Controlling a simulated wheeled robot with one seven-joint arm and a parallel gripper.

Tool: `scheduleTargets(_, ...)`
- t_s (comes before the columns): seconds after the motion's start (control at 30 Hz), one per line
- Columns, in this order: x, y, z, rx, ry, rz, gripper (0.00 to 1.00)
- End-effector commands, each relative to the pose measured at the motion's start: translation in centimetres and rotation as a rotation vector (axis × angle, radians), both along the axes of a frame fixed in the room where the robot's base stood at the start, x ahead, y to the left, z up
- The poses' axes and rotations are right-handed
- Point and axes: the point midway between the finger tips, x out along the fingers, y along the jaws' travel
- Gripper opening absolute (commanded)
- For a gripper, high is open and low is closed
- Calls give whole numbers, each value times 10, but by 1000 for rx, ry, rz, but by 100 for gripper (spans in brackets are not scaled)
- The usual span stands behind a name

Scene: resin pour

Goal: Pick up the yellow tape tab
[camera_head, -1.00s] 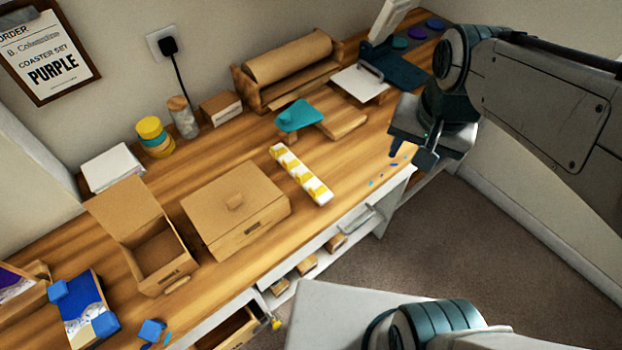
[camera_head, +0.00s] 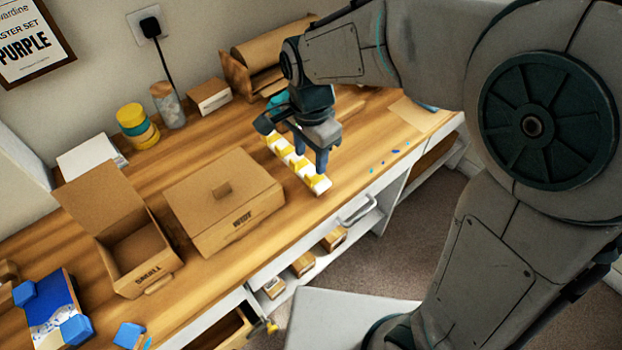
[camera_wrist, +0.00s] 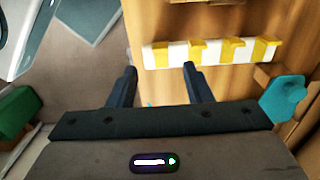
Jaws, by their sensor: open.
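A white strip (camera_head: 325,187) carrying several yellow tape tabs lies on the wooden worktop. One yellow tape tab (camera_head: 318,180) is at its near end. In the wrist view the strip (camera_wrist: 179,55) runs across beyond the fingertips, with a yellow tab (camera_wrist: 160,52) at its left end. My gripper (camera_head: 310,159) is open and points down at the strip, covering part of it in the head view. In the wrist view my gripper (camera_wrist: 160,69) shows nothing held between its fingers. I cannot tell its exact height above the tabs.
A closed cardboard box (camera_head: 221,204) stands left of the strip, and an open small box (camera_head: 146,258) is farther left. A teal tool (camera_wrist: 284,97) lies near the strip. Small blue bits (camera_head: 383,163) are scattered right of it. The worktop's front edge is close.

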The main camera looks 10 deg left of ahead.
Motion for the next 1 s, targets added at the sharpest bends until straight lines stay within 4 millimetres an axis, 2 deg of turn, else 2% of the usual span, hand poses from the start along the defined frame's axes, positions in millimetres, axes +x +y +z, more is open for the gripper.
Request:
scheduleTargets(0.27, -1, 1, -23, -2, 1, 0, 45)
scheduleTargets(0.53, -4, 4, -61, -2, 2, 0, 45)
scheduleTargets(0.83, -3, 4, -66, 0, -1, 0, 45)
scheduleTargets(0.87, -3, 4, -66, 0, -1, 0, 40)
scheduleTargets(0.9, -3, 4, -66, 0, -1, 0, 29)
scheduleTargets(1.0, -3, 4, -66, 0, -1, 0, 6)
